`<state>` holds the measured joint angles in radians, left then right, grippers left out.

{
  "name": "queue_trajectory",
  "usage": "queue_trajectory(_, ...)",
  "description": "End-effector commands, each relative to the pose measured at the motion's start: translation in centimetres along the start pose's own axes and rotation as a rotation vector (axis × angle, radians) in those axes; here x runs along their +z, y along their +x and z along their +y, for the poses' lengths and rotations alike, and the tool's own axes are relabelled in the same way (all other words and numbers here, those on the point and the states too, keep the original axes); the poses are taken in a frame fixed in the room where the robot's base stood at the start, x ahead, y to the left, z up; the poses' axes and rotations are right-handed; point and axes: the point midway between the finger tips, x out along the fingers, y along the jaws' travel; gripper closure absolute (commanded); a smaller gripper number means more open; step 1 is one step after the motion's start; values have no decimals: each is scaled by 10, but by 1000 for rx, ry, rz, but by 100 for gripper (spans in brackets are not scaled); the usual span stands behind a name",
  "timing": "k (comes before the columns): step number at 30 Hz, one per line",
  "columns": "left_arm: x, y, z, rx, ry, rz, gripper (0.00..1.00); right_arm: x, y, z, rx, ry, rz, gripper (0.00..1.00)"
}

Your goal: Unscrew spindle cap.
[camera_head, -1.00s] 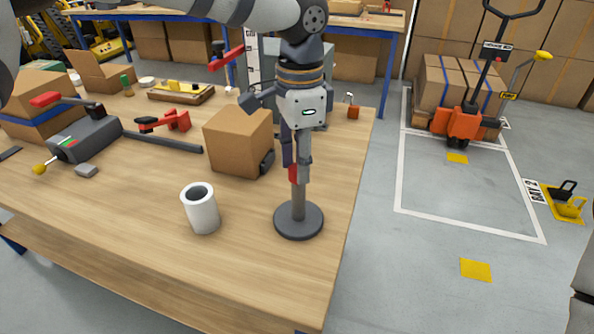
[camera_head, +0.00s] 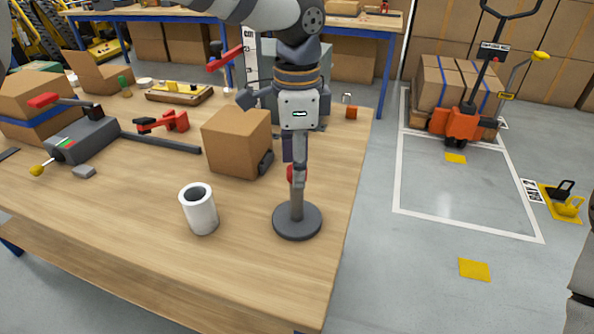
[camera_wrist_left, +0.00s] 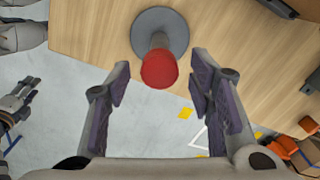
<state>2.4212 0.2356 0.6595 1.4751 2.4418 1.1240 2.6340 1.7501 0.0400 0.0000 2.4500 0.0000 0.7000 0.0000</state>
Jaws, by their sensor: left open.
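The spindle (camera_head: 297,205) stands upright on a round grey base (camera_head: 297,224) near the table's right edge. Its red cap (camera_head: 291,174) is partly hidden behind a finger in the head view. In the left wrist view the red cap (camera_wrist_left: 159,70) lies between the two spread fingers, with a gap on both sides. My left gripper (camera_head: 295,168) points down from above at the cap; it is open and empty. A grey, dark-fingered part at the left wrist view's left edge looks like my right gripper (camera_wrist_left: 17,103); its jaws are unclear.
A cardboard box (camera_head: 235,143) sits behind the mug. A grey device with a red lever (camera_head: 90,139) lies further left. The table front is clear; its right edge is close to the spindle.

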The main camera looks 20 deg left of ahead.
Motion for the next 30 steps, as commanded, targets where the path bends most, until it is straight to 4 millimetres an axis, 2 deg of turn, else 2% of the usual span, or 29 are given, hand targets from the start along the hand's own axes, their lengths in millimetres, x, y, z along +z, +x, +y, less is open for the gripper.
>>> queue_trajectory(3, 0, 0, 0, 2, 269, 2, 52, 0, 0, 0, 0, 0, 0, 60)
queue_trajectory(10, 0, 0, 0, 1, 538, 1, 52, 0, 0, 0, 0, 0, 0, 60)
queue_trajectory(18, 0, 0, 0, 1, 1161, 3, 52, 0, 0, 0, 0, 0, 0, 60)
queue_trajectory(24, 0, 0, 1, 2, 1368, 2, 52, 0, 0, 0, 0, 0, 0, 60)
queue_trajectory(30, 0, 1, 0, 1, 1844, 3, 52, 0, 0, 0, 0, 0, -1, 60)
